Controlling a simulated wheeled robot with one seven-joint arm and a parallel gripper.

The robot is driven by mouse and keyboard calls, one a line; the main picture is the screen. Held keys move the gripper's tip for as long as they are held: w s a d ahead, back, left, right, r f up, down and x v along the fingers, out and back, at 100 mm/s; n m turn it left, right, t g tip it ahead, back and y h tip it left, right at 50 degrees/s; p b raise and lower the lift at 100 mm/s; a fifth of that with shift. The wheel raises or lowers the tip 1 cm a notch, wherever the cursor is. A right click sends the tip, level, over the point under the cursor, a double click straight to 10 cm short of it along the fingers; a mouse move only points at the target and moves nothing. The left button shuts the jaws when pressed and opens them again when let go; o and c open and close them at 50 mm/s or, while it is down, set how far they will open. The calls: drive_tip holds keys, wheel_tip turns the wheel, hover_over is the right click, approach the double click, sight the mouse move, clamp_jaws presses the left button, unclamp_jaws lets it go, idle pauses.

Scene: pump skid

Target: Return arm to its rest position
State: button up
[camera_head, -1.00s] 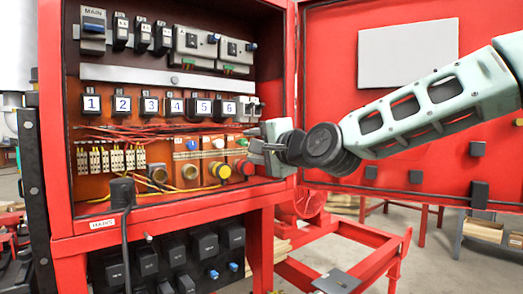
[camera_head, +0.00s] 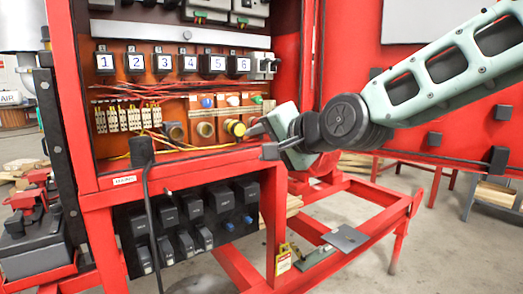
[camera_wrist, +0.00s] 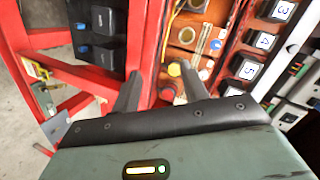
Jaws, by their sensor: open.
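My gripper (camera_head: 262,141) is at the end of my grey-green arm, which reaches in from the right in the head view. It is in front of the right edge of the open red electrical cabinet (camera_head: 68,95), near the yellow knob (camera_head: 235,128). In the wrist view my gripper (camera_wrist: 158,88) shows two dark fingers spread apart with nothing between them. Beyond the fingers are the cabinet's red frame and the yellow knob (camera_wrist: 174,69). The fingers look apart from the knob, though the exact gap is hard to tell.
The open red cabinet door (camera_head: 400,85) stands behind my arm. Numbered black switches (camera_head: 187,63) and loose red wires fill the cabinet. Black plugs (camera_head: 190,215) hang below it. A red floor frame (camera_head: 350,220) with a grey plate (camera_head: 345,238) stands lower right. A yellow padlock tag (camera_head: 284,260) hangs there.

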drive_tip(key=s+d+f+n+g+h+p, duration=0.1)
drive_tip(key=s+f+n+g+h+p, duration=0.15)
drive_tip(key=s+f, duration=0.35)
drive_tip(key=s+f+n+g+h+p, duration=0.1)
drive_tip(key=s+f+n+g, duration=0.25)
drive_tip(key=s, duration=0.45)
drive_tip(key=s+d+f+n+g+h+p, duration=0.1)
drive_tip(key=s+d+n+g+h+p, duration=0.1)
drive_tip(key=s+d, duration=0.4)
drive_tip(key=s+d+f+n+g+h+p, duration=0.1)
drive_tip(key=s+d+n, duration=0.4)
drive_tip(key=s, duration=0.6)
drive_tip(key=shift+s+d+f+g+h+p, duration=0.15)
drive_tip(key=shift+d+f+g+h+p, duration=0.25)
drive_tip(key=shift+g+h, duration=0.6)
